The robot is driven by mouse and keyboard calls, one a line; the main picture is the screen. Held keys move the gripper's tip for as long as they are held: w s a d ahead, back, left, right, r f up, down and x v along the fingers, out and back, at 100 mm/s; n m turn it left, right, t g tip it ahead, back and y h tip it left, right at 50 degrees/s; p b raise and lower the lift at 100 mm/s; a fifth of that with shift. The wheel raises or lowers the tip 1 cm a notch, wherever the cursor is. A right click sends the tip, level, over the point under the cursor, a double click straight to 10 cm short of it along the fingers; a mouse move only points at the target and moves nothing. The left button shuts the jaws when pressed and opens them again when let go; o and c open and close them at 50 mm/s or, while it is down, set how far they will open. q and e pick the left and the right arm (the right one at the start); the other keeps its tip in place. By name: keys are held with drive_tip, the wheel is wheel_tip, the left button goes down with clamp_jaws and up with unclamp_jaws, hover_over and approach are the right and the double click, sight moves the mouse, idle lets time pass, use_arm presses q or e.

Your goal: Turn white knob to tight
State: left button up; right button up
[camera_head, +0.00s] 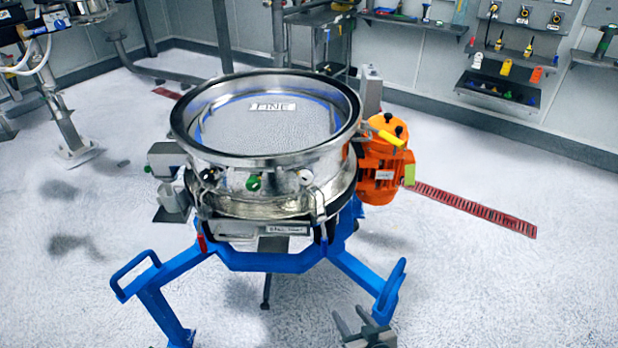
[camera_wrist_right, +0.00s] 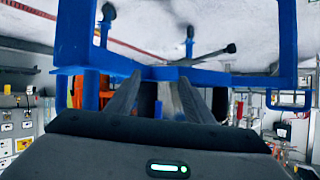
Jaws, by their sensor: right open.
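The round steel sifter (camera_head: 265,160) stands on a blue frame (camera_head: 275,260) in the middle of the head view. A small white knob (camera_head: 304,177) sits on the right part of its front rim, beside a green knob (camera_head: 254,183); a dark knob (camera_head: 208,177) is further left. The white knob's tightness cannot be told. My right gripper (camera_head: 352,322) is at the bottom edge, below and right of the white knob and well apart from it. It is open and empty; its fingers (camera_wrist_right: 157,90) show in the right wrist view in front of the blue frame. My left gripper is not in view.
An orange motor (camera_head: 383,170) with a yellow part is on the sifter's right side. The frame's right blue handle (camera_head: 391,288) stands close to my right gripper. Wall shelves (camera_head: 500,92) hold tools at the back right. The white floor is open at right.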

sight(307, 180)
use_arm(q)
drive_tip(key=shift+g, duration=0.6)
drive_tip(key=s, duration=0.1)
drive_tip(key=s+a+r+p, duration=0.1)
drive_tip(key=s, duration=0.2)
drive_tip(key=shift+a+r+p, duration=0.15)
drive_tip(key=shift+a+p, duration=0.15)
drive_tip(key=shift+p, duration=0.05)
use_arm(e)
drive_tip(key=w+a+r+t+y, duration=0.1)
drive_tip(key=w+a+r+t, duration=0.1)
drive_tip(key=r, duration=1.4)
drive_tip(key=w+a+r+t+y, duration=0.2)
drive_tip(key=r, duration=1.4)
drive_tip(key=shift+w+t, duration=0.15)
drive_tip(key=shift+t, duration=0.25)
drive_tip(key=shift+w, duration=0.1)
drive_tip(key=p+x, duration=0.4)
drive_tip(key=x, duration=1.1)
drive_tip(key=shift+w+a, duration=0.1)
drive_tip(key=shift+w, duration=0.1)
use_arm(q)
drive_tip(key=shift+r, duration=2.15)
use_arm(e)
drive_tip(key=shift+x, duration=0.9)
drive_tip(key=shift+f, duration=0.1)
drive_tip(key=c, duration=1.1)
drive_tip(key=shift+o, duration=0.2)
